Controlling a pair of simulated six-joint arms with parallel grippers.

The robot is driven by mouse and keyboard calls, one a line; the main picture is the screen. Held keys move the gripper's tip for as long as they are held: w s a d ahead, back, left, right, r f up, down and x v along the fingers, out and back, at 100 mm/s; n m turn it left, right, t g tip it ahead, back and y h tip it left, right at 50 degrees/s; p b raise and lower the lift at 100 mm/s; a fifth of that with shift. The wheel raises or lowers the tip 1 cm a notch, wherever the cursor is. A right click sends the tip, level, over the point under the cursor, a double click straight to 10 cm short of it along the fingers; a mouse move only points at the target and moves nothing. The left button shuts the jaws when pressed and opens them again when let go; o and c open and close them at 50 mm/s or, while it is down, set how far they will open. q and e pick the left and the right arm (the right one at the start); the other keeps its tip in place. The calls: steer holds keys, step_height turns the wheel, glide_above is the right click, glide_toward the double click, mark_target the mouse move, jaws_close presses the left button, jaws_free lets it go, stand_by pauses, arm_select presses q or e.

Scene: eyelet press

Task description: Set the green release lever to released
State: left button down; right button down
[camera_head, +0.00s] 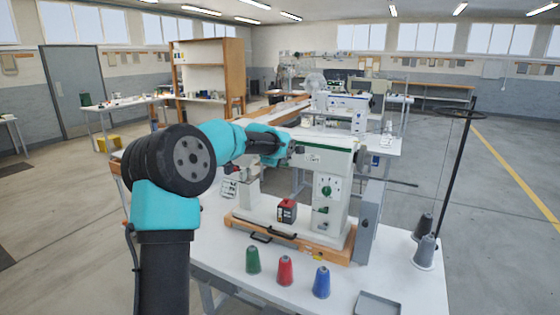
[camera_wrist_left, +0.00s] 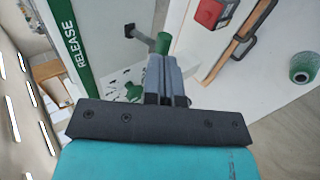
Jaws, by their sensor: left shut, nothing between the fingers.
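The release lever shows in the left wrist view as a grey arm (camera_wrist_left: 142,38) ending in a green knob (camera_wrist_left: 163,42). It is beside a green strip lettered RELEASE (camera_wrist_left: 69,45) on the white machine. My left gripper (camera_wrist_left: 165,70) is shut and empty, its fingertips close to the green knob; I cannot tell whether they touch it. In the head view, my left gripper (camera_head: 286,149) is at the left end of the sewing-machine-like press's upper arm (camera_head: 325,153). The lever cannot be made out there. My right gripper is not in view.
On the white table (camera_head: 220,265), green (camera_head: 253,260), red (camera_head: 285,271) and blue (camera_head: 321,282) thread cones stand before the press. A red-and-black box (camera_head: 287,210) sits on its base. Grey cones (camera_head: 425,250) and a thread stand (camera_head: 455,170) are at the right.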

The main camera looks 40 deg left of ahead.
arm_select(q)
steer(key=s+d+r, duration=0.2)
steer(key=s+r, duration=0.4)
steer(key=s, duration=0.6)
steer(key=shift+d, duration=0.1)
steer(key=d+f+m+g+h, duration=0.1)
steer(key=d+f+m, duration=0.3)
steer(key=f, duration=0.7)
steer(key=d+f+m+g+h, duration=0.1)
steer(key=d+f+g+h, duration=0.1)
steer(key=d+f, duration=0.65)
steer(key=d+f+m+g+h, duration=0.1)
steer(key=d+f+m, duration=0.15)
steer(key=f, duration=1.15)
steer(key=s+d+f+m+g, duration=0.1)
steer(key=s+d+f+m, duration=0.2)
steer(key=s+d+f, duration=0.2)
steer(key=s+d+f+m+g+h, duration=0.1)
steer(key=s+d+f+m, duration=0.3)
steer(key=s+f, duration=0.6)
steer(key=s+d+f+m+g, duration=0.2)
steer(key=s+d+f+m, duration=0.1)
steer(key=s+d+f, duration=0.3)
step_height(320, 180, down, 3)
steer(key=shift+s+r+m+g+h, duration=0.2)
steer(key=shift+s+m+g+h, duration=0.15)
steer(key=shift+s, duration=0.7)
